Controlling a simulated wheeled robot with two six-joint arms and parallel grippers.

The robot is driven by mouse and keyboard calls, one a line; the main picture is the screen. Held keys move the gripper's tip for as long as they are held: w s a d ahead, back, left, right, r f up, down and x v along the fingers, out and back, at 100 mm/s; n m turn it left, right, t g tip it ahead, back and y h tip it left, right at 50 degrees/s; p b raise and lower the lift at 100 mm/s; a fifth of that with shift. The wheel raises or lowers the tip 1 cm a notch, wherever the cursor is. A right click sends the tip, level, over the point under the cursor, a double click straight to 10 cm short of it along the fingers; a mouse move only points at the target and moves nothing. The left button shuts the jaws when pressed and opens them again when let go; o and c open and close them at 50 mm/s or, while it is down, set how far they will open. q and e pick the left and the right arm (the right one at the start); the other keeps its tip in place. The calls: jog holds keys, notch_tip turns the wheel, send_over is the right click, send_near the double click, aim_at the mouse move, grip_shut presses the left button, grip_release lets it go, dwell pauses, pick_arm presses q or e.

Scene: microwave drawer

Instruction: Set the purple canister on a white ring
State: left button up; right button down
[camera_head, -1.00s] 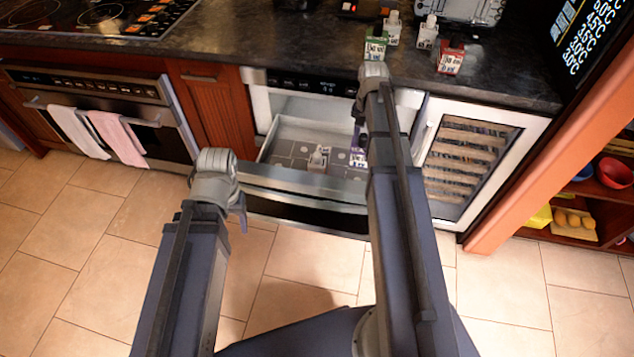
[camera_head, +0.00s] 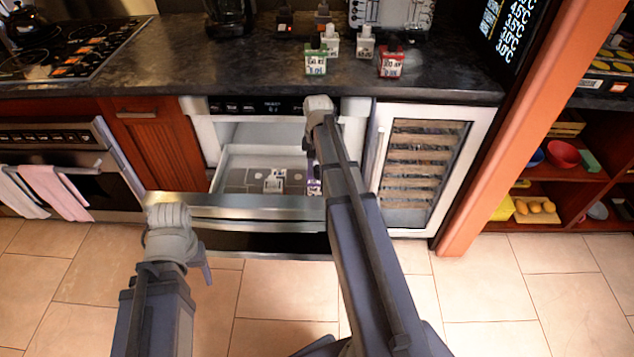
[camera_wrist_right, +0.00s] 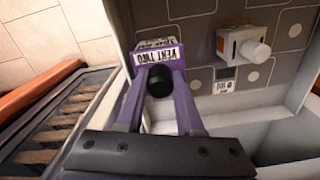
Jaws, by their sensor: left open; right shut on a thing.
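The purple canister (camera_wrist_right: 157,60) has a black knob and a white label reading VENT TWO. My right gripper (camera_wrist_right: 160,88) is shut on it, inside the open drawer near its right side. In the head view the canister (camera_head: 314,187) is mostly hidden by my right arm, above or on the drawer floor; I cannot tell whether it touches.
A white canister (camera_wrist_right: 241,45) stands in the drawer near the purple one. The drawer's steel front (camera_head: 240,207) and white walls bound the space.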

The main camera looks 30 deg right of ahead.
aim_at(318, 177)
jog(key=shift+f+b, duration=1.8)
jog(key=shift+f, duration=0.2)
jog(key=c, duration=0.5)
grip_release()
jog(key=shift+c, duration=0.2)
jog(key=shift+r, duration=0.15)
notch_tip(318, 177, up, 12)
jog(key=p, duration=1.2)
jog(key=shift+r, duration=0.1)
